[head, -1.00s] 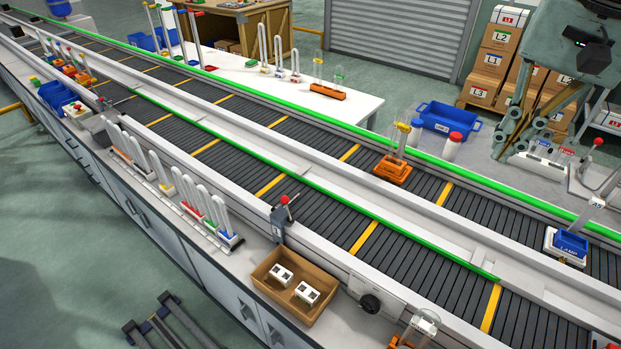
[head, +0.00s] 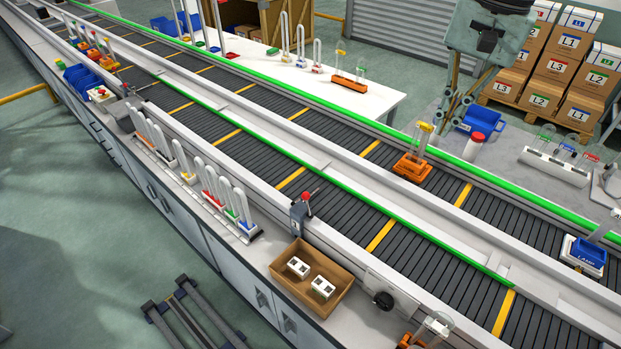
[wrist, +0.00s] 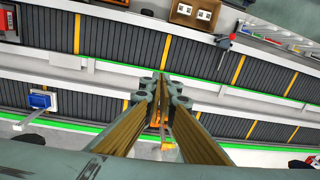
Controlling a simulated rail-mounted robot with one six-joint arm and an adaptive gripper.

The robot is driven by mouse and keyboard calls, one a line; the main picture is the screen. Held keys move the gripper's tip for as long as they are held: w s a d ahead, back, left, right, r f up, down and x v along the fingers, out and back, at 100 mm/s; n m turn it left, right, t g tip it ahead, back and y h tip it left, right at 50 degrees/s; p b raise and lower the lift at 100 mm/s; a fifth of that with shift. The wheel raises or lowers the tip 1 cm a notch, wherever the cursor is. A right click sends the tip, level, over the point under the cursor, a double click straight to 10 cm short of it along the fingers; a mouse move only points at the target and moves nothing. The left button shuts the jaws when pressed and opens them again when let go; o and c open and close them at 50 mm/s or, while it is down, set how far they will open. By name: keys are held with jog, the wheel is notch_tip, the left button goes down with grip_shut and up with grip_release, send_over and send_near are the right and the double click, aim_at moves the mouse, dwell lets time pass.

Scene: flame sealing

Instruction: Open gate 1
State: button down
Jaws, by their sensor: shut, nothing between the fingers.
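No label reading gate 1 is legible. A grey post with a red-knobbed lever (head: 301,212) stands at the near side of the conveyor, beside the cardboard box; it also shows in the wrist view (wrist: 226,41). Another small red-tipped lever (head: 127,88) is farther up the line at left. My gripper (head: 444,125) hangs above the far side of the conveyor, behind the orange carrier (head: 412,168), well apart from the near lever. In the wrist view its fingers (wrist: 162,88) are together and empty, partly covering an orange thing below.
A cardboard box (head: 335,292) with two white blocks sits on the near counter. Racks of glass tubes (head: 222,205) line the counter farther left. A blue carrier (head: 584,253) is on the right of the conveyor. Green rails (head: 330,182) run along the lanes.

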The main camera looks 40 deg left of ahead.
jog(key=s+a+f+p, duration=0.1)
jog(key=a+f, duration=0.4)
jog(key=a, duration=0.5)
jog(key=s+a+f+g+h+p, duration=0.1)
jog(key=a+f+p, duration=0.2)
jog(key=a, duration=0.7)
jog(key=s+a+f+g+h+p, duration=0.1)
jog(key=a+f+p, duration=0.1)
jog(key=a+f, duration=0.4)
jog(key=a, duration=0.4)
jog(key=shift+s+f+n, duration=0.15)
jog(key=shift+f+n, duration=0.15)
jog(key=shift+f, duration=0.1)
jog(key=shift+f, duration=0.1)
jog(key=s+d+f+p, duration=0.1)
jog(key=s+f, duration=0.4)
jog(key=f, duration=0.6)
jog(key=shift+s+d+f+p, duration=0.2)
jog(key=shift+f+p, duration=0.2)
jog(key=shift+p, duration=0.2)
jog(key=shift+a, duration=0.1)
